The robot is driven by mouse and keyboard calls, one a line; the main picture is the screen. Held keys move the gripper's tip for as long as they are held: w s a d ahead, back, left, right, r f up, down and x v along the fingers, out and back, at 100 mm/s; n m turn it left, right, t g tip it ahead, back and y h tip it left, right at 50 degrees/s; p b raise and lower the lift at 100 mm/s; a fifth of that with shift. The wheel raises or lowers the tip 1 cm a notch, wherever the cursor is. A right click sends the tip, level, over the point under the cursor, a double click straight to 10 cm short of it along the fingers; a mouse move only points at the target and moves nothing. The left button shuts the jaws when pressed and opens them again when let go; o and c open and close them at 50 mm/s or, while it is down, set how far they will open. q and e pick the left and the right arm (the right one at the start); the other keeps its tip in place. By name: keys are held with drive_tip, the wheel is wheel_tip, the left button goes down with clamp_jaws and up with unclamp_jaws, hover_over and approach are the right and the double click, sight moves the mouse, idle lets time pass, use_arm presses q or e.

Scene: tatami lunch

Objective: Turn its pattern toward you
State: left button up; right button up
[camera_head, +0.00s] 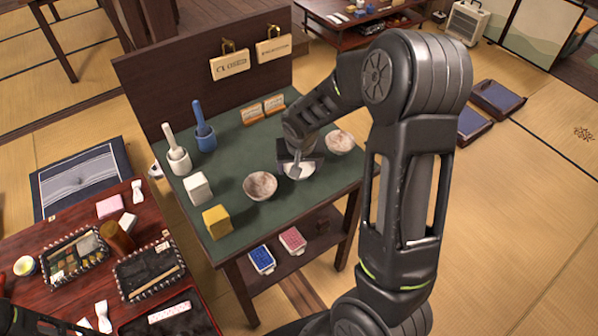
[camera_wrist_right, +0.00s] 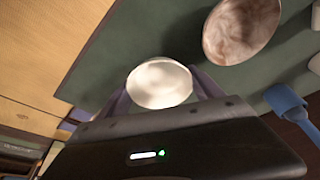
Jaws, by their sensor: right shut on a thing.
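My right gripper (camera_head: 297,158) reaches down over the green-topped stand and is shut on a pale whitish bowl (camera_head: 302,172). In the right wrist view the bowl (camera_wrist_right: 160,83) sits between the two fingers, its round opening facing the camera. No clear pattern shows on its visible face, and its outer side is mostly hidden. I cannot tell whether it touches the stand. A mottled brownish bowl (camera_head: 260,186) is to its left and a mottled pale bowl (camera_head: 340,141) to its right. My left gripper is not clearly in view.
A low red-brown table (camera_head: 60,285) with trays is at left.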

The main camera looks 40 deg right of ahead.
drive_tip(key=m+b, duration=0.3)
drive_tip(key=shift+f+m+g+h+b, duration=0.2)
drive_tip(key=shift+m+g+h+b, duration=0.1)
drive_tip(key=shift+g+h, duration=0.1)
drive_tip(key=m+g+b, duration=0.1)
drive_tip(key=m+b, duration=0.1)
drive_tip(key=m, duration=0.2)
drive_tip(key=shift+w+h, duration=0.1)
drive_tip(key=shift+h, duration=0.2)
drive_tip(key=shift+f+b, duration=0.5)
drive_tip(key=shift+f, duration=0.05)
drive_tip(key=shift+f, duration=0.25)
drive_tip(key=o, duration=1.5)
drive_tip(key=shift+c, duration=0.2)
drive_tip(key=shift+r+p, duration=1.5)
drive_tip(key=shift+r, duration=1.05)
